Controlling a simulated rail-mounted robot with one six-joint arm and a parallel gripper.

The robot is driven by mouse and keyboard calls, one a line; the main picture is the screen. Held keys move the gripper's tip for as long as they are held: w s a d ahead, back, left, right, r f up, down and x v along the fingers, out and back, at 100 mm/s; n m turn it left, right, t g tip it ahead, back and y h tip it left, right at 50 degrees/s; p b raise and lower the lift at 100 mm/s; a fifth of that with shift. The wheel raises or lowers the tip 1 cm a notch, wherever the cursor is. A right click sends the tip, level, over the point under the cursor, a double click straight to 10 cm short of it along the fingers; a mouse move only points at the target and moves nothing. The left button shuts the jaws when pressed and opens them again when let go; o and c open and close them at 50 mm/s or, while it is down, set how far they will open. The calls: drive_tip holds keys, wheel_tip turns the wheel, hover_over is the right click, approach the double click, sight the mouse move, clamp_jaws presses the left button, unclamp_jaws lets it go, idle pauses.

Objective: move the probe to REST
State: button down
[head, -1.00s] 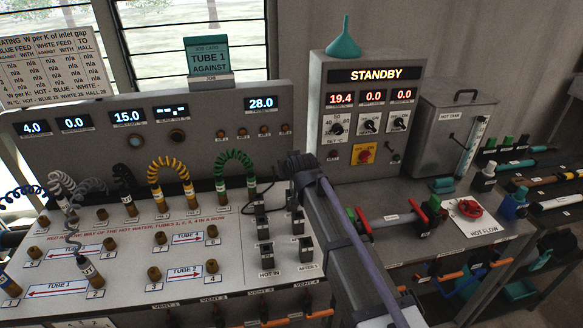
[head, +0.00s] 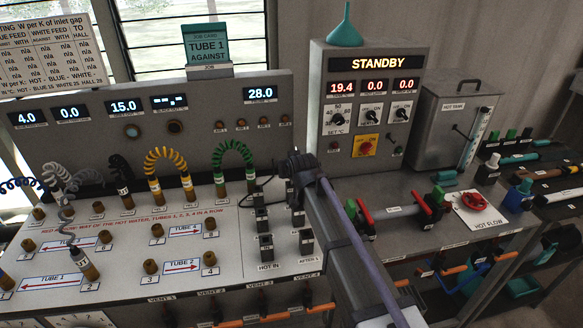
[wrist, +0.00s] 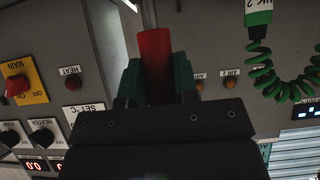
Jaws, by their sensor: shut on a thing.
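My gripper (wrist: 158,82) is shut on a red piece (wrist: 155,52) with a pale stem, held between teal fingers. I take this piece to be the probe; its far end is hidden. In the head view my gripper (head: 300,164) is over the right end of the sloped board, and its fingertips are not clearly seen. A thin dark cable curls just left of it. Black sockets (head: 264,243) stand below it on the board, near the labels HOT IN and AFTER 1. I cannot read a REST label.
Coiled yellow (head: 165,162) and green (head: 234,153) hoses stand left of my gripper. The STANDBY heater cabinet (head: 325,100) rises behind and to the right. A red-handled tube rig (head: 397,210) lies on the right bench, before the hot tank (head: 450,120).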

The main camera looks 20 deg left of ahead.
drive_tip(key=shift+f, duration=0.1)
drive_tip(key=c, duration=0.8)
unclamp_jaws()
drive_tip(key=s+r+p, duration=0.1)
drive_tip(key=r+p, duration=0.1)
drive_tip(key=s+d+r+p, duration=0.1)
drive_tip(key=r+p, duration=0.3)
drive_tip(key=shift+s+d+r, duration=0.1)
drive_tip(key=shift+s+d, duration=0.25)
drive_tip(key=shift+s, duration=0.05)
drive_tip(key=p+v, duration=0.6)
drive_tip(key=v, duration=0.4)
drive_tip(key=shift+s+d+r, duration=0.2)
drive_tip(key=shift+s, duration=0.1)
